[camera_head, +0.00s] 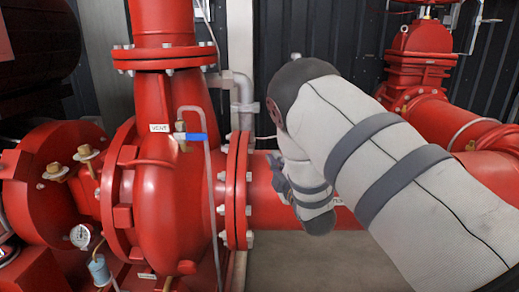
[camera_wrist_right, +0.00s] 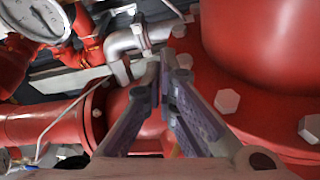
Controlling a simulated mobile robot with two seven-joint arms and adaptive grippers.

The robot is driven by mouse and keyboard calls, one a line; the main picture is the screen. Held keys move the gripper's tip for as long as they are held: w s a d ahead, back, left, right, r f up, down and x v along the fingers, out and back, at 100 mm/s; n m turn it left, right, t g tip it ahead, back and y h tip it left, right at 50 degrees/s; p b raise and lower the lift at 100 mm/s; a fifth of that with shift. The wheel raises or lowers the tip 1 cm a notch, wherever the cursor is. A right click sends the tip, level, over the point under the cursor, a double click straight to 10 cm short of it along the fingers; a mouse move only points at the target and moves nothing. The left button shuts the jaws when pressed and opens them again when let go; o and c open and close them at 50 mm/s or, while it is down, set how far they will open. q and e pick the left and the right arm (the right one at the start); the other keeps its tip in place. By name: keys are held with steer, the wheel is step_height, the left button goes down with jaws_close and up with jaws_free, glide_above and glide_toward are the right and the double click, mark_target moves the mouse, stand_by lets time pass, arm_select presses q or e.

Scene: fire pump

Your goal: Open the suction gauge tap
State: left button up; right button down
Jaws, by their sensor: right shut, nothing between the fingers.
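A dial gauge (camera_wrist_right: 35,18) with a white face shows at the top left of the right wrist view, cut by the frame edge. Small red fittings (camera_wrist_right: 86,42) sit beside it; I cannot tell whether one is the suction gauge tap. My right gripper (camera_wrist_right: 166,72) is shut and empty, its fingertips close together in front of a grey elbow pipe and a red flange, apart from the gauge. In the head view my right gripper (camera_head: 279,177) points left beside the red pipe, partly hidden by my arm. My left gripper is not in view.
A red pump casing (camera_head: 160,205) stands left of my gripper, with a blue-levered vent tap (camera_head: 190,136) on it. Bolted flanges (camera_head: 236,190) and a grey pipe (camera_head: 243,95) are close by. A red valve (camera_head: 420,55) stands at right.

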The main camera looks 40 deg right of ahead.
steer(key=x, duration=0.5)
steer(key=b+x, duration=0.1)
steer(key=x, duration=0.2)
steer(key=shift+w+d+f, duration=0.1)
steer(key=shift+d+f, duration=0.25)
steer(key=shift+d, duration=0.05)
steer(key=shift+w+d+r, duration=0.1)
steer(key=shift+w+d, duration=0.25)
steer(key=shift+d, duration=0.15)
steer(key=shift+s+d, duration=0.8)
steer(key=shift+d, duration=0.05)
steer(key=shift+s+d+f, duration=0.3)
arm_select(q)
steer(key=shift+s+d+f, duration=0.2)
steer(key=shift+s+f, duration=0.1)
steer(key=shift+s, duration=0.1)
arm_select(e)
steer(key=shift+f, duration=0.1)
